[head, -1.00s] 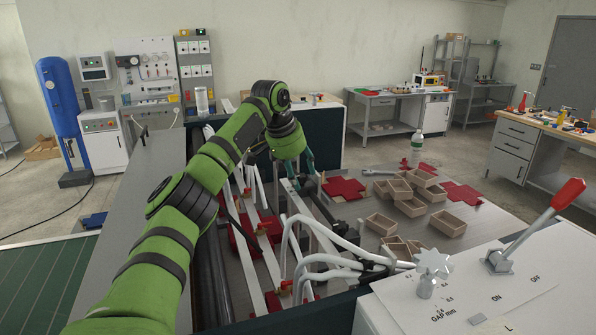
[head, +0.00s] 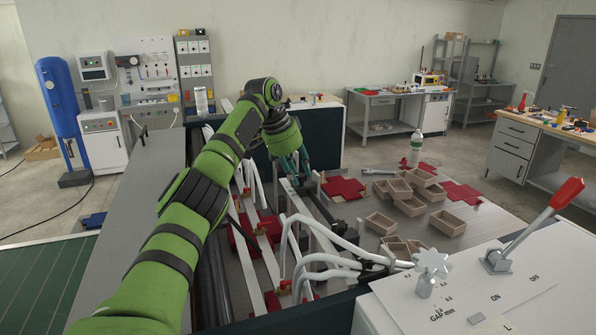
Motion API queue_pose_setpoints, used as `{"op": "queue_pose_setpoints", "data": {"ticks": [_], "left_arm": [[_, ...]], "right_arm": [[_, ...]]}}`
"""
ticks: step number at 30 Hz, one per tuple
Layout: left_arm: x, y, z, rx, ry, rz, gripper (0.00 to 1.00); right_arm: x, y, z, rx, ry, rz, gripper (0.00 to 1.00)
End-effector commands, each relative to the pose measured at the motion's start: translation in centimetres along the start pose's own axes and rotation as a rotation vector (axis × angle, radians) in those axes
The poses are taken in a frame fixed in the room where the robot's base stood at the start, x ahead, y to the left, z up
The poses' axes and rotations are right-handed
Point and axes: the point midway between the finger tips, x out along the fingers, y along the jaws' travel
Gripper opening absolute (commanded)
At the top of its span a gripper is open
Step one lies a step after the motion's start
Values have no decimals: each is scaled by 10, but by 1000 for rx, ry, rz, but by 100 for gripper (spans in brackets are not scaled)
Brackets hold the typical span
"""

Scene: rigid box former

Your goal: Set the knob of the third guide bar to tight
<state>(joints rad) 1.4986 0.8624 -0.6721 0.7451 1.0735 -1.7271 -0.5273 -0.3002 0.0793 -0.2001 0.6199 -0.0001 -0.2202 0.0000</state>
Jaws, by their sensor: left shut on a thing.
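Several pale guide bars run lengthwise through the box former; one pale bar (head: 254,262) shows at the left of the group. The bar under my left gripper (head: 295,177) appears to be the third guide bar (head: 318,236). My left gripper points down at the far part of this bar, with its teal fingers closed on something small. That is most likely the bar's knob, but the fingers hide it, so its setting cannot be read. My right gripper is out of view.
White curved hoses (head: 322,240) arch over the near bars. Red flat blanks (head: 344,188) and several open tan boxes (head: 448,223) lie on the metal table to the right. A white panel (head: 480,290) with a red-handled lever (head: 536,225) stands at the front right.

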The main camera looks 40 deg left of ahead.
Motion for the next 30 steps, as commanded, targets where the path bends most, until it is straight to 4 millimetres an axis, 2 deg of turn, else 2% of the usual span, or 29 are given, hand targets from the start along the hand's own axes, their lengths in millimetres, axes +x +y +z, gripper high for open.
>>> {"op": "queue_pose_setpoints", "data": {"ticks": [5, 6, 7, 8, 20, 23, 30], "left_arm": [[2, 0, 3, -2, -10, 1, 0], [2, 0, 3, -2, -10, 1, 36], [2, 0, 3, -2, -11, 1, 48], [2, 0, 3, -2, -10, 1, 54], [-4, 0, 1, -2, -2, -1, 54], [-17, 0, 0, -1, 2, -1, 54], [-68, -1, 0, -3, 1, 0, 54]], "right_arm": [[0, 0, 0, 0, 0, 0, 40], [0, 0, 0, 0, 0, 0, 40], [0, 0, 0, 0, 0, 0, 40], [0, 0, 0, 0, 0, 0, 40], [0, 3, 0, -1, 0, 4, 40], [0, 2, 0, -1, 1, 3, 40], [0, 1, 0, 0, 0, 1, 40]]}}
